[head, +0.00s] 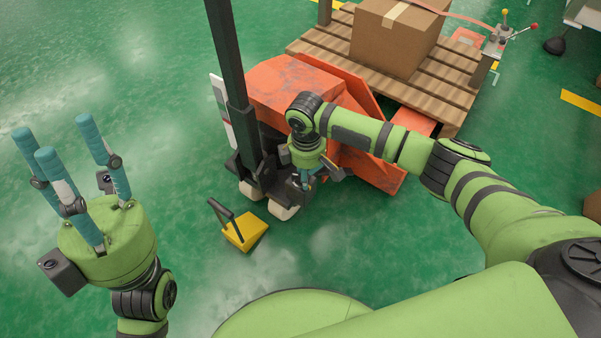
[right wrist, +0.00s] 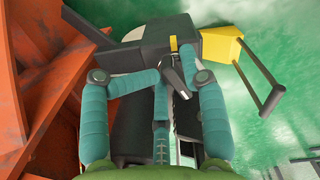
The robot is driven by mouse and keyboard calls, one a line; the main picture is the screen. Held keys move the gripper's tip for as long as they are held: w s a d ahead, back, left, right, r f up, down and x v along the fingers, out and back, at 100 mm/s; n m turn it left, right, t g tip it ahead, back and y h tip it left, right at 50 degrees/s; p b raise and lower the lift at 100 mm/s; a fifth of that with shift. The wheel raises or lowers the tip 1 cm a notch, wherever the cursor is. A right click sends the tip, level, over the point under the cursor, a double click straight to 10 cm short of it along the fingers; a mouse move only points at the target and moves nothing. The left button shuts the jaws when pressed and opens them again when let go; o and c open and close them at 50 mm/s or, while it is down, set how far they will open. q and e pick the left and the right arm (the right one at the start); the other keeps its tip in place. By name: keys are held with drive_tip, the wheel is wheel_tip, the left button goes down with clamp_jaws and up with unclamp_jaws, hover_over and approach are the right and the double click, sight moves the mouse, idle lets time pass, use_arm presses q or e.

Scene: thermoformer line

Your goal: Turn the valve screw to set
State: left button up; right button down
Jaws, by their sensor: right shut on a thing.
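The orange pallet truck (head: 285,88) stands at the centre of the head view, with a dark upright tiller and a black base above pale wheels. My right gripper (head: 307,180) reaches down at that base. In the right wrist view its teal fingers (right wrist: 178,84) are closed around a small dark part, which I take to be the valve screw; the fingers largely hide it. A small yellow mark (right wrist: 173,43) shows just beyond the fingertips. My left gripper (head: 55,145) is open and empty, fingers pointing up, away from the truck at the left.
A yellow block with a black handle (head: 244,232) lies on the green floor by the wheels; it also shows in the right wrist view (right wrist: 221,43). A wooden pallet (head: 330,45) with a cardboard box (head: 385,38) is behind the truck. The left floor is clear.

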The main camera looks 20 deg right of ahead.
drive_tip(key=shift+s+a+y, duration=0.15)
drive_tip(key=shift+a, duration=0.5)
drive_tip(key=shift+s+a+y, duration=0.1)
drive_tip(key=shift+a+y, duration=0.05)
drive_tip(key=shift+a, duration=0.45)
drive_tip(key=shift+r+p, duration=0.1)
drive_tip(key=shift+p, duration=0.8)
drive_tip(key=shift+s+m+p, duration=0.2)
drive_tip(key=shift+m+p, duration=1)
drive_tip(key=shift+p, duration=0.25)
drive_tip(key=shift+c, duration=2.2)
unclamp_jaws()
drive_tip(key=shift+a, duration=0.1)
drive_tip(key=shift+w, duration=0.15)
drive_tip(key=shift+d, duration=0.25)
drive_tip(key=shift+w, duration=0.1)
